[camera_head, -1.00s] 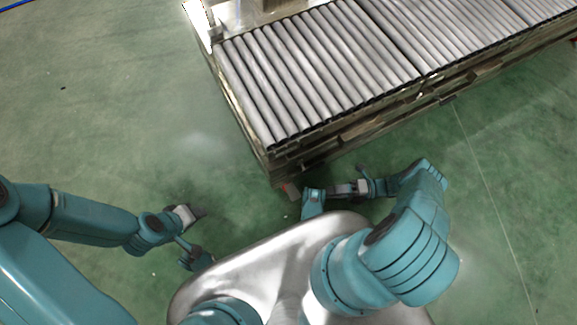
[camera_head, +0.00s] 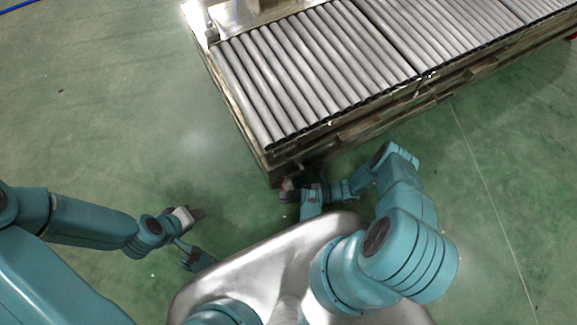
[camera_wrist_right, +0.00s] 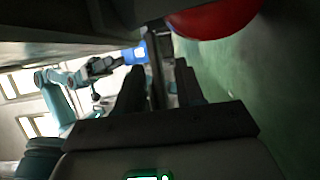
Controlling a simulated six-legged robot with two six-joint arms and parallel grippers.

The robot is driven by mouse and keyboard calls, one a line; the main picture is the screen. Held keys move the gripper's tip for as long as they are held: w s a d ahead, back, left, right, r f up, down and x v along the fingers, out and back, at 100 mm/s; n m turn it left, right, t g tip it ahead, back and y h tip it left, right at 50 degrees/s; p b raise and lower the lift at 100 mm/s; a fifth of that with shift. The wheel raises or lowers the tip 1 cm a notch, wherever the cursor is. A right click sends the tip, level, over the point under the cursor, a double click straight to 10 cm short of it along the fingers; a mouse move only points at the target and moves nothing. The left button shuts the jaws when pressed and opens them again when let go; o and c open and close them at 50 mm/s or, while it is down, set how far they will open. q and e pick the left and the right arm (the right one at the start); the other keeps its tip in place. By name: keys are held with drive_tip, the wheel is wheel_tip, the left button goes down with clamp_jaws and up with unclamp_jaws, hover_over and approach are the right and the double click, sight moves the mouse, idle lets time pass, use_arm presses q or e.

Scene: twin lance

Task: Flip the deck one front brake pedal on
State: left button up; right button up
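The deck (camera_head: 258,140) is a roller conveyor on a dark frame, seen from above in the head view. A small reddish part (camera_head: 288,184) shows low at its near corner; I cannot tell whether it is the brake pedal. My right gripper (camera_head: 287,196) is beside that part, low under the corner. In the right wrist view its two dark fingers (camera_wrist_right: 158,80) stand apart, with a thin upright bar behind the gap. A large red rounded thing (camera_wrist_right: 215,18) is close above and right of the fingers. My left gripper (camera_head: 198,213) hangs over open floor at left, its opening unclear.
The deck's frame edge (camera_head: 340,140) runs above and beyond my right arm. In the wrist view a dark underside (camera_wrist_right: 50,45) spans the upper left, and a blue lit thing (camera_wrist_right: 140,50) shows behind the fingers. Green floor (camera_head: 110,130) is clear at left.

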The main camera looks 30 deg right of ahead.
clamp_jaws()
drive_tip(key=shift+f+n+y, duration=0.25)
drive_tip(key=shift+f+n, duration=0.05)
drive_tip(key=shift+n, duration=0.4)
drive_tip(key=shift+f+n+y, duration=0.25)
drive_tip(key=shift+f+n, duration=0.05)
drive_tip(key=shift+n, duration=0.4)
drive_tip(key=shift+w, duration=0.1)
unclamp_jaws()
drive_tip(key=v, duration=0.7)
drive_tip(key=shift+d, duration=0.25)
